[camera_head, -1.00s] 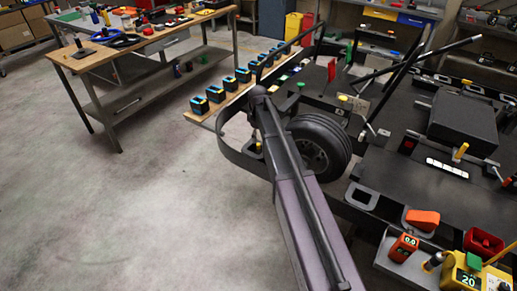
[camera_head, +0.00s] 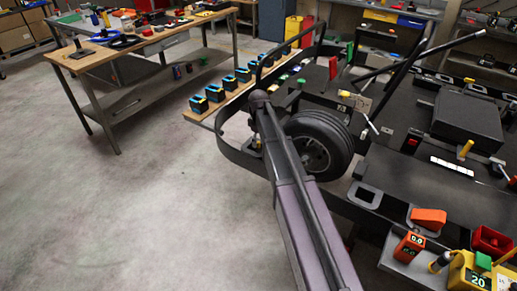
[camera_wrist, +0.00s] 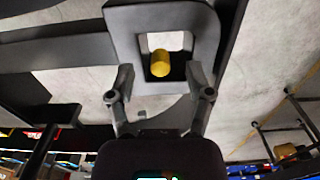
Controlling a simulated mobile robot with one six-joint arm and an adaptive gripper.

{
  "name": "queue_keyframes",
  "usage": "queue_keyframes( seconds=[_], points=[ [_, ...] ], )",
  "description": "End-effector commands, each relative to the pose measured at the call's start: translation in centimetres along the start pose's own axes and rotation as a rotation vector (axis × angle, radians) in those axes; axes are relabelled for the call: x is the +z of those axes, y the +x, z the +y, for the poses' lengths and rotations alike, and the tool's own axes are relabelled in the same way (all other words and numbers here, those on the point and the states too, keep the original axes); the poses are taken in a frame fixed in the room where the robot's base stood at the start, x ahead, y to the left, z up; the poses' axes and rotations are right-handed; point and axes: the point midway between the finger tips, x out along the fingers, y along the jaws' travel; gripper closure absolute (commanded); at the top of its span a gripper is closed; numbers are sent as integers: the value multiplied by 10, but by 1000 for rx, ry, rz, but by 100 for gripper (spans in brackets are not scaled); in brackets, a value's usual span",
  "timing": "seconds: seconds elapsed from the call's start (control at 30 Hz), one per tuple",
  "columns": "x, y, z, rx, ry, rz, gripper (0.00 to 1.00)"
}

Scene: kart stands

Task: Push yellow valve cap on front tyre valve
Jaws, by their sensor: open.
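The front tyre (camera_head: 335,132) is a black wheel on the kart, partly behind my arm in the head view. A short yellow cylinder, which looks like the valve cap (camera_wrist: 159,62), stands in the opening of a dark square frame (camera_wrist: 119,20) in the wrist view. My gripper (camera_wrist: 160,73) is open, with one finger on each side of the cap. I see no clear contact between the fingers and the cap. In the head view my gripper is hidden behind my arm. The tyre valve cannot be made out.
A black curved bumper bar (camera_head: 238,157) runs beside the tyre. A wooden bench (camera_head: 95,62) with tools stands at the left. Several black and blue boxes line a wooden board behind the bumper. An orange meter (camera_head: 409,247) sits at the lower right. The floor at left is clear.

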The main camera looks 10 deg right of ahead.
Motion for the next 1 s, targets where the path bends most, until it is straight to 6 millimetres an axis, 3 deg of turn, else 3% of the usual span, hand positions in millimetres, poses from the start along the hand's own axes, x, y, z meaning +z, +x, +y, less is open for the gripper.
queue_keyframes(
  seconds=[0.2,0.87,0.9,1.0],
  points=[
    [0,14,0,0,0,0,33],
    [0,14,0,0,0,0,33],
    [0,14,0,0,0,0,45],
    [0,14,0,0,0,0,68]
  ],
)
